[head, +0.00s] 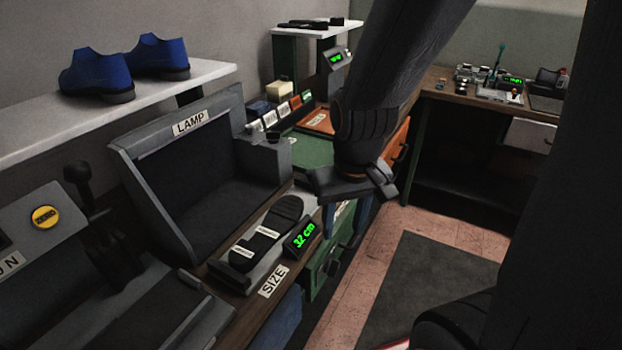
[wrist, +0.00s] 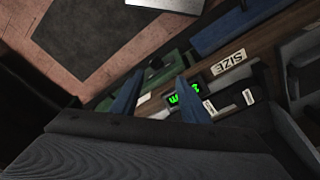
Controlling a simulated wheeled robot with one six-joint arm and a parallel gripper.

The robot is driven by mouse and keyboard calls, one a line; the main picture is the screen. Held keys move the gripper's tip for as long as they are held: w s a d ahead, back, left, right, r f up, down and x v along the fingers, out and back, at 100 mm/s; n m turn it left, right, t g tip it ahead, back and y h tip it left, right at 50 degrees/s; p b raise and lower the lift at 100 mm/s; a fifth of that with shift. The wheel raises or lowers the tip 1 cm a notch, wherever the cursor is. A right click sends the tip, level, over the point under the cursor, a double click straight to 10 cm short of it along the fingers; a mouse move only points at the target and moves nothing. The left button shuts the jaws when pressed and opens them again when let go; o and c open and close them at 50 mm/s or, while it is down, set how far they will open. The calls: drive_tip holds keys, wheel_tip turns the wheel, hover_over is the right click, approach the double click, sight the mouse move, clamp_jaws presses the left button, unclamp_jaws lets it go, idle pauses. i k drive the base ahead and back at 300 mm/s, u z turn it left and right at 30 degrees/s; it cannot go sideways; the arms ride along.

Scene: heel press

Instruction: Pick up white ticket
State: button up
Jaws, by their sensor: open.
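Several small upright cards stand in a row at the back of the bench in the head view, with a white one (head: 270,118) among them. I cannot tell which pale piece is the white ticket. My gripper (head: 347,215) points down near the front edge of the bench, to the right of the size display. In the wrist view my gripper (wrist: 160,80) has its two blue fingers spread apart. A small white piece (wrist: 145,98) shows between and below the fingers, over the bench front; I cannot tell if it is a ticket or a label. Nothing is visibly held.
A green mat (head: 306,150) and orange tray (head: 318,121) lie farther back. Blue shoes (head: 97,75) sit on a shelf.

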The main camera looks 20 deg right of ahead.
sight(282, 110)
drive_tip(key=u, duration=2.1)
drive_tip(key=k, duration=0.9)
drive_tip(key=z, duration=1.6)
drive_tip(key=i, duration=0.5)
